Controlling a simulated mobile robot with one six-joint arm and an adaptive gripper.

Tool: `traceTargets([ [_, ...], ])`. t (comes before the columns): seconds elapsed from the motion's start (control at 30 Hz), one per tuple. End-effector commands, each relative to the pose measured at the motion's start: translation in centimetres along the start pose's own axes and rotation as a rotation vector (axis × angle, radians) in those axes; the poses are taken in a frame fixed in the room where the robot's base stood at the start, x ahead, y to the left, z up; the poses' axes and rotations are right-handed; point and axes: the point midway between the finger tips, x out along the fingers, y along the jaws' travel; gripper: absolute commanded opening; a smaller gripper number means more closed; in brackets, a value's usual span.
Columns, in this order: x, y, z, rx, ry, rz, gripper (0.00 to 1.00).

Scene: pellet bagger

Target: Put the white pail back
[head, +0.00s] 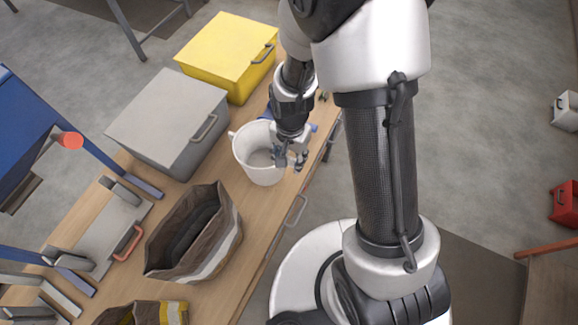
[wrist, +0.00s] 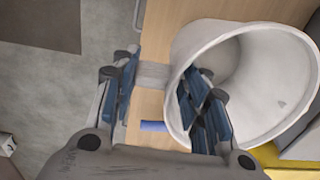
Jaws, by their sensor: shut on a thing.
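The white pail (head: 251,166) is upright and open-topped at the right side of the wooden bench, in front of the grey box. In the wrist view the pail (wrist: 270,85) shows its open mouth and looks empty. My gripper (head: 291,157) is at the pail's right side. It is shut on the pail, with a pale grip piece (wrist: 152,75) of the pail between the fingers (wrist: 163,95). The right finger overlaps the pail's rim in the wrist view. I cannot tell whether the pail's base touches the bench.
A grey box (head: 168,115) and a yellow box (head: 228,50) stand behind the pail. An open brown bag (head: 195,232) stands in front of it on the bench (head: 262,208). A small blue item (wrist: 152,126) lies near the gripper. A bagger sealing fixture (head: 105,238) is at left.

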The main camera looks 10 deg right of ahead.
Motion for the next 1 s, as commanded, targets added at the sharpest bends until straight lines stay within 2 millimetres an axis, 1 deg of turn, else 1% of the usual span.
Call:
traceTargets([
  [0.17, 1.2, 0.0, 0.0, 0.0, 0.0, 0.0, 0.08],
  [0.3, 3.5, 0.1, 0.0, 0.0, -0.002, 0.002, 0.08],
  [0.4, 4.7, 0.1, 0.0, -0.001, -0.001, 0.001, 0.08],
  [0.63, 4.6, 0.1, 0.0, -0.001, 0.001, -0.001, 0.08],
  [0.77, 5.0, 0.1, 0.0, -0.001, 0.001, -0.001, 0.08],
  [0.8, 4.9, 0.1, 0.0, -0.001, 0.001, 0.0, 0.44],
  [1.0, 4.8, 0.1, 0.0, -0.001, 0.001, 0.0, 0.57],
])
